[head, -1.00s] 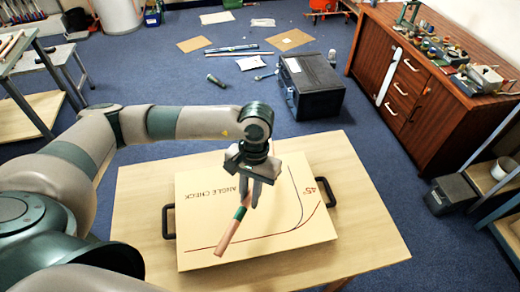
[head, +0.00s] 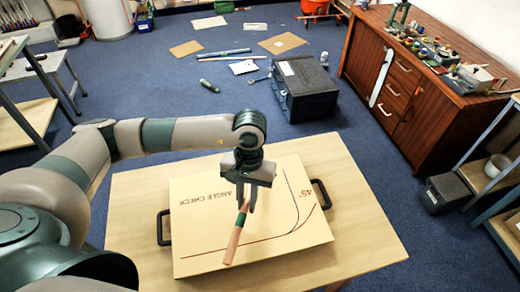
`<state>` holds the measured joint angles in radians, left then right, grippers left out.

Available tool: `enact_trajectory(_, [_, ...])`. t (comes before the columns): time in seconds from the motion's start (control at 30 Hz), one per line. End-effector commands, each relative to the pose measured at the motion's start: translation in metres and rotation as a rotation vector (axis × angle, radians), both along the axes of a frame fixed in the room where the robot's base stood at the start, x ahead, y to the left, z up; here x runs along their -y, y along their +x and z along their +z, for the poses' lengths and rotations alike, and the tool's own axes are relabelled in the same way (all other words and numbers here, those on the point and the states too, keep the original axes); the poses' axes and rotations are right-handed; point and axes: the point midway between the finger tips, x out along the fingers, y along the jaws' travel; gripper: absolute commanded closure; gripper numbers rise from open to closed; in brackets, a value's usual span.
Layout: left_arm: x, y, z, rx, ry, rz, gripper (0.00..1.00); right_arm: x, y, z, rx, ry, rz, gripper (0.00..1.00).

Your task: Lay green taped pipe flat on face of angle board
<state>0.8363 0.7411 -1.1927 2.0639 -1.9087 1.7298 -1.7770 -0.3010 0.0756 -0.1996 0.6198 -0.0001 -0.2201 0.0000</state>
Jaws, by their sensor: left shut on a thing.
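The angle board (head: 200,238) lies on the wooden table, marked "ANGLE CHECK" and "45°" with a dark red line and a blue curve. My left gripper (head: 246,205) is over the middle of the board, pointing down, shut on the green taped pipe (head: 234,243). The pipe is copper-coloured with a green band of tape close to the fingertips. Its free end points toward the front of the board. I cannot tell whether the pipe touches the board. My right gripper is not in view.
The board has black handles at its left (head: 163,228) and right (head: 321,194). Bare table top (head: 362,235) shows around it. A black box (head: 305,92) stands on the blue floor behind, and a wooden cabinet (head: 425,90) stands at the right.

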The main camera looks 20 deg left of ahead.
Motion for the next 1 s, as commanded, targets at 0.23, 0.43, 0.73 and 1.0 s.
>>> enact_trajectory(0.23, [0.005, 0.030, 0.012, -0.008, 0.022, 0.322, 1.00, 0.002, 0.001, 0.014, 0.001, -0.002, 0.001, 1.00])
enact_trajectory(0.43, [0.007, 0.057, 0.020, -0.023, 0.041, 0.635, 1.00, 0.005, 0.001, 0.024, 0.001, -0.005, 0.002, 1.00])
enact_trajectory(0.73, [0.003, 0.094, 0.030, -0.055, 0.065, 1.106, 1.00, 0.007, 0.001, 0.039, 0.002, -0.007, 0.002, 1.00])
enact_trajectory(1.0, [-0.006, 0.122, 0.036, -0.098, 0.078, 1.526, 1.00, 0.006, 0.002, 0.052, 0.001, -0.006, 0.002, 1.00])
